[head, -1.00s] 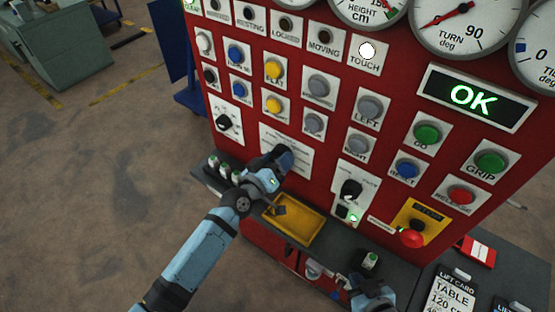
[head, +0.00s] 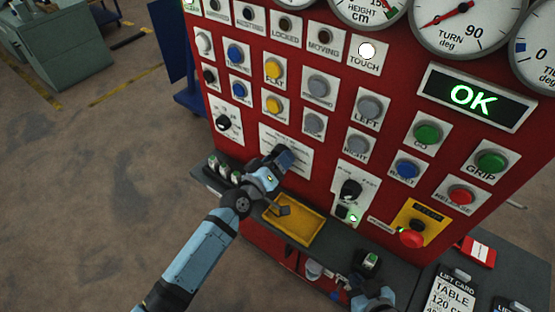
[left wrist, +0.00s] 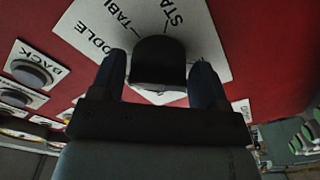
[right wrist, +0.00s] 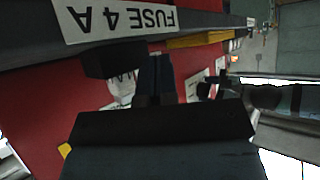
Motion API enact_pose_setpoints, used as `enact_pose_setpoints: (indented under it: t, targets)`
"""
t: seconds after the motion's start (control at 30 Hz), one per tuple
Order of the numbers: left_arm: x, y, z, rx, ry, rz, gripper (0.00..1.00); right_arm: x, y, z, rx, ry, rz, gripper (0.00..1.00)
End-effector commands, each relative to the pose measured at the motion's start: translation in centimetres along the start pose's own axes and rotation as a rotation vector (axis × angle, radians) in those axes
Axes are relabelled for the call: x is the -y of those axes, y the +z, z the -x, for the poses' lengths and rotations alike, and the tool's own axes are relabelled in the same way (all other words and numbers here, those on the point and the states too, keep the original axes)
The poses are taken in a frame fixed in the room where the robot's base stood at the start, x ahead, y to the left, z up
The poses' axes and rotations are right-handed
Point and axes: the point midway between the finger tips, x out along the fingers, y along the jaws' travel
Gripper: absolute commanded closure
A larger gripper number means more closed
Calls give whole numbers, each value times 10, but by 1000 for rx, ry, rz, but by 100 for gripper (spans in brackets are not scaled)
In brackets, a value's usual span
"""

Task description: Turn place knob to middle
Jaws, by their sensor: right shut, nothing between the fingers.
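The place knob (left wrist: 160,62) is a black knob on a white plate (left wrist: 205,18) on the red panel; part labels reading "DDLE", "TABLE" and "STA" show around it. In the head view, my left gripper (head: 283,157) covers the knob in front of its plate (head: 270,136). In the left wrist view, the left gripper's two fingers (left wrist: 158,80) stand apart, one on each side of the knob, with a thin gap at the left finger. Which label the knob points to is unclear. My right gripper (right wrist: 157,62) is shut and empty, low by the panel.
Another black knob (head: 222,122) sits left of the place plate, and one (head: 351,189) to its right. A yellow tray (head: 308,228) lies on the ledge below my left gripper. A red emergency button (head: 411,238) and a lit OK display (head: 474,95) are right.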

Motion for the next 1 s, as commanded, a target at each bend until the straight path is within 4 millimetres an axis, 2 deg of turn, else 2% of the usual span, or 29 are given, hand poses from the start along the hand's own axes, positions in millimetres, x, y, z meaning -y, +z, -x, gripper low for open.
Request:
enact_pose_setpoints:
  t: [0.33,0.47,0.57,0.8,1.0]
  targets:
    - [0,0,1,-1,1,-1,17,0,0,0,0,0,0,100]
    - [0,-1,12,0,0,-2,17,0,-2,2,0,0,0,100]
    - [-1,-1,29,1,-1,-3,17,0,-6,4,0,0,0,100]
    - [0,0,85,3,-1,-3,17,0,-12,8,-2,0,0,100]
    - [0,0,121,1,0,-1,17,0,-14,8,-3,0,0,100]
